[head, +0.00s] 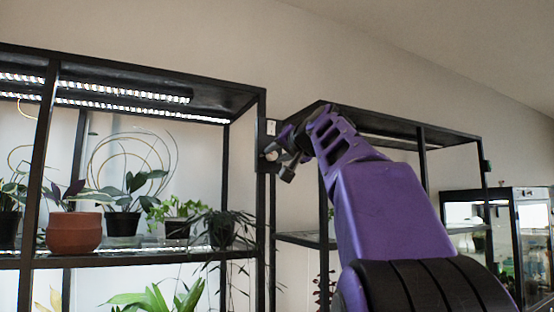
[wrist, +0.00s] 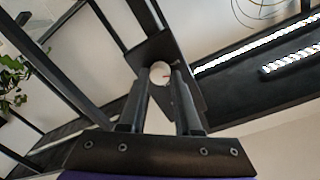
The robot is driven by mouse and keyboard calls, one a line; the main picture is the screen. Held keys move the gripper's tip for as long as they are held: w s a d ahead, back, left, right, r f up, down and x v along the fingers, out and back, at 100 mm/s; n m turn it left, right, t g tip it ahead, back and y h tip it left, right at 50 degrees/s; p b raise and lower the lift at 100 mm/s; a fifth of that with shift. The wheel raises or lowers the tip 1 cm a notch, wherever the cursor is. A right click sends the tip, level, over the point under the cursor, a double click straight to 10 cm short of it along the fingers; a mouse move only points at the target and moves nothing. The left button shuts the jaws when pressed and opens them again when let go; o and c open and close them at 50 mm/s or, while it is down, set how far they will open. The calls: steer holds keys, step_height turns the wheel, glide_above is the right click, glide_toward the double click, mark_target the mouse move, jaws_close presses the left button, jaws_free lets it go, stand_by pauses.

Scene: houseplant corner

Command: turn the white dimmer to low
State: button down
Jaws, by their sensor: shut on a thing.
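The white dimmer (wrist: 158,70) is a round knob with a small red mark, on a dark plate (wrist: 150,48) fixed to the black shelf frame. My gripper (wrist: 162,80) is shut on the dimmer, with one finger on each side of it in the wrist view. In the head view my gripper (head: 276,158) is at the shelf post, and the dimmer (head: 270,155) shows only as a small pale patch partly hidden by the fingers. A small white label (head: 271,127) sits just above it. I cannot read any setting marks.
A black plant shelf (head: 262,200) with lit light bars (head: 120,105) stands at left, holding several potted plants, among them a terracotta pot (head: 74,233). Another black rack (head: 452,137) stands behind my arm. A glass cabinet (head: 517,240) is at far right.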

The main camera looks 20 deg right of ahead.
steer(key=shift+n+b, duration=0.7)
steer(key=shift+n, duration=1.5)
steer(key=c, duration=0.6)
jaws_free()
steer(key=shift+s, duration=0.1)
